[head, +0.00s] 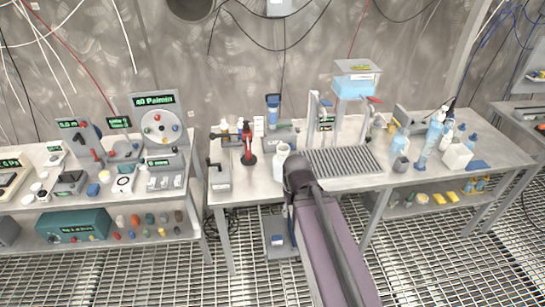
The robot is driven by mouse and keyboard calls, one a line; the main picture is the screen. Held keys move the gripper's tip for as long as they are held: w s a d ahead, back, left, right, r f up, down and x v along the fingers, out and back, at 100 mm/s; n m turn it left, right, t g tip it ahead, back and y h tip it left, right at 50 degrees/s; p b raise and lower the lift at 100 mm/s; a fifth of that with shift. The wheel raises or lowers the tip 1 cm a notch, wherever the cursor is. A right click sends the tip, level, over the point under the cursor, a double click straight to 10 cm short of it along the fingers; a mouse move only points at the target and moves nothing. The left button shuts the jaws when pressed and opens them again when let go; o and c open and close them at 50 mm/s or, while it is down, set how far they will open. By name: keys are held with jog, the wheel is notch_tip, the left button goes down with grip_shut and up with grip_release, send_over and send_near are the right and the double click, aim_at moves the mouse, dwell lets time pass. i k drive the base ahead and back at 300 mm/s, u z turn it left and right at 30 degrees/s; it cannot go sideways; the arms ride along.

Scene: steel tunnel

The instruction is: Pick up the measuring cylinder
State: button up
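A tall, narrow, clear vessel with blue liquid (431,138), which looks like the measuring cylinder, stands on the right part of the middle bench. It appears to lean only because of the camera's view. Bottles and a white container stand close around it. My arm reaches up from the bottom centre to the bench's front edge, well to the left of this vessel. My gripper cannot be made out; the dark rounded end of the visible arm link hides what lies beyond it.
A pale jug-like vessel (281,158) stands just left of my arm's end. A grey ribbed drainer (343,162) and a raised blue-filled tank (355,79) stand between my arm and the vessel. A white container (456,156) is right of it. A grey cup (401,165) stands left.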

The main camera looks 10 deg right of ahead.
aim_at(431, 138)
jog(key=u, duration=0.05)
jog(key=k, duration=0.2)
jog(key=z, duration=0.35)
jog(key=i, duration=0.6)
jog(key=z, duration=1.2)
